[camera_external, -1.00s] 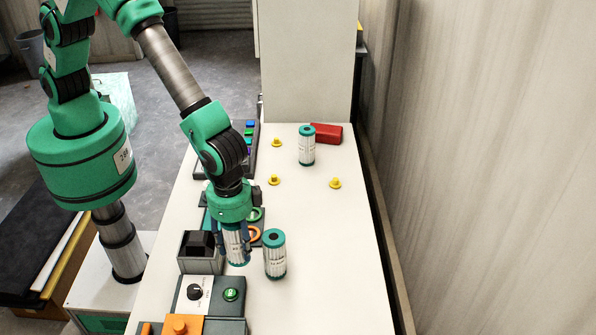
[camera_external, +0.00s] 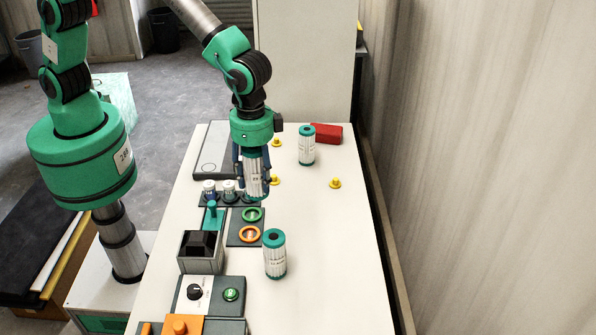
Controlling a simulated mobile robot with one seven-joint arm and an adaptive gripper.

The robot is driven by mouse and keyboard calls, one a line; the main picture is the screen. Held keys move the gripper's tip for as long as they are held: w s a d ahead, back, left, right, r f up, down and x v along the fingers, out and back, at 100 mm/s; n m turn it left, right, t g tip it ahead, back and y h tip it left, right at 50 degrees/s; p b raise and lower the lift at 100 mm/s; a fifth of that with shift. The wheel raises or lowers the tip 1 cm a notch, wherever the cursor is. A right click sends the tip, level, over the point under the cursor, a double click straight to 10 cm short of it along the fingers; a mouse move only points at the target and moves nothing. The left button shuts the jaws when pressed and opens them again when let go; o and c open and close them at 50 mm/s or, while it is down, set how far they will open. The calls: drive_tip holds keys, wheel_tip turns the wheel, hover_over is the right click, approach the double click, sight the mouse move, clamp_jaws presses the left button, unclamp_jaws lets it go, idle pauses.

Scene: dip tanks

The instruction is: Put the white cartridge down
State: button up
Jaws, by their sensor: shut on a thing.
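My gripper (camera_external: 253,165) points down and is shut on a white cartridge (camera_external: 256,185) with a pleated white body. Its fingers cover part of the cartridge's upper end. The held cartridge is upright near the dark rack at the table's left side; I cannot tell how far it is above the table. A second white cartridge (camera_external: 275,259) with teal end caps stands upright near the middle of the white table (camera_external: 325,235). A third one (camera_external: 307,147) stands upright at the far end.
Several yellow pegs (camera_external: 335,183) stand on the table, one partly hidden by my gripper. A red block (camera_external: 326,133) lies at the back. A dark plate with green and orange rings (camera_external: 250,234), small jars (camera_external: 209,187) and a black-topped box (camera_external: 201,245) line the left side. The right side is clear.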

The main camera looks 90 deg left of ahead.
drive_tip(key=w+a, duration=0.2)
drive_tip(key=a, duration=2)
wheel_tip(320, 180, down, 18)
drive_tip(key=shift+w+d, duration=0.25)
drive_tip(key=shift+d, duration=0.15)
drive_tip(key=w+d, duration=0.1)
drive_tip(key=w, duration=0.4)
drive_tip(key=w+f+p, duration=0.1)
drive_tip(key=w, duration=0.4)
drive_tip(key=w+d, duration=0.1)
drive_tip(key=w, duration=0.4)
drive_tip(key=shift+w+d+f, duration=0.25)
drive_tip(key=shift+w+d, duration=0.1)
drive_tip(key=shift+w, duration=0.05)
drive_tip(key=shift+f, duration=0.15)
drive_tip(key=shift+f+p, duration=0.5)
drive_tip(key=shift+f, duration=1.1)
drive_tip(key=shift+f, duration=0.15)
